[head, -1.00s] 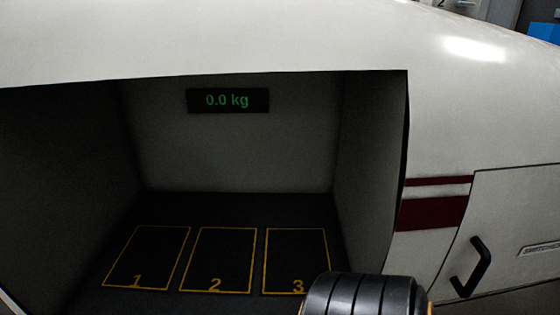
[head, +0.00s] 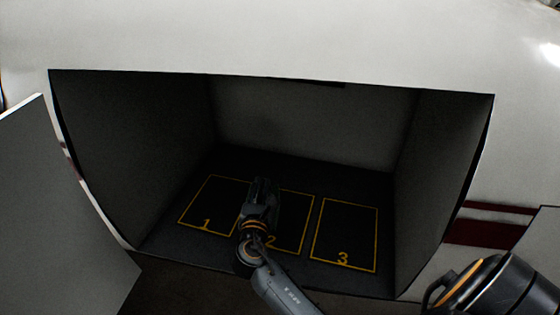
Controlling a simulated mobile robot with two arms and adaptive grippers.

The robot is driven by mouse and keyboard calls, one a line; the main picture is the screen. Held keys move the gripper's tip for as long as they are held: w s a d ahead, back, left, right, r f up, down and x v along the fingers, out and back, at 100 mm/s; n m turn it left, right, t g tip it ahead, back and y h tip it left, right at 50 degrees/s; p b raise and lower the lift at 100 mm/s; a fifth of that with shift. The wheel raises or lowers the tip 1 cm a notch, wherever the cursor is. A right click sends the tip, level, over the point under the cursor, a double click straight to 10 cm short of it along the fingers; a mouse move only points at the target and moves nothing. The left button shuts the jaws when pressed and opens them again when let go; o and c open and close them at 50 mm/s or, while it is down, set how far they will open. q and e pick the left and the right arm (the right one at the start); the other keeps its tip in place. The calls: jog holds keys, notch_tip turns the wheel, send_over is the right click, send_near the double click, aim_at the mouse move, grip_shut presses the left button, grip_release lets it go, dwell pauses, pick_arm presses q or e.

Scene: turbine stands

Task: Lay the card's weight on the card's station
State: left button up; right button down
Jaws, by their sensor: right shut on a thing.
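My right gripper (head: 262,192) is inside the open bay, over the line between station 1 (head: 200,222) and station 2 (head: 298,240). It is shut on a dark thing that I can hardly tell apart from the fingers and the dark floor. I cannot tell whether that thing touches the floor. Station 3 (head: 345,235), to the right, is bare. The stations are yellow-outlined, numbered rectangles on the bay floor. The gripper and wrist hide the left part of station 2 and the right edge of station 1. No card shows. My left gripper is out of view.
The bay has dark side walls and a low white upper edge (head: 270,65) above the opening. An open white door panel (head: 60,200) stands at the left. The display on the back wall is mostly hidden behind the upper edge, and its reading does not show.

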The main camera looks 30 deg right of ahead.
aim_at(279, 185)
jog(key=d+p, duration=0.1)
jog(key=d, duration=0.1)
jog(key=w+d+m+g+h, duration=0.1)
jog(key=d, duration=0.1)
jog(key=w+d+m+g+h+p, duration=0.1)
jog(key=d, duration=0.1)
jog(key=shift+w+d+r+p, duration=0.2)
jog(key=shift+d+r+p, duration=0.1)
jog(key=shift+w+d+f+m+g, duration=0.1)
jog(key=shift+d+f+m+g, duration=0.2)
jog(key=shift+d, duration=0.1)
jog(key=shift+h, duration=0.3)
notch_tip(279, 185, down, 8)
jog(key=b, duration=0.7)
jog(key=shift+f, duration=0.1)
jog(key=shift+f, duration=0.2)
jog(key=c, duration=1.2)
grip_release()
jog(key=shift+o, duration=0.7)
jog(key=shift+s+f, duration=0.2)
jog(key=shift+f, duration=0.1)
jog(key=shift+r, duration=0.1)
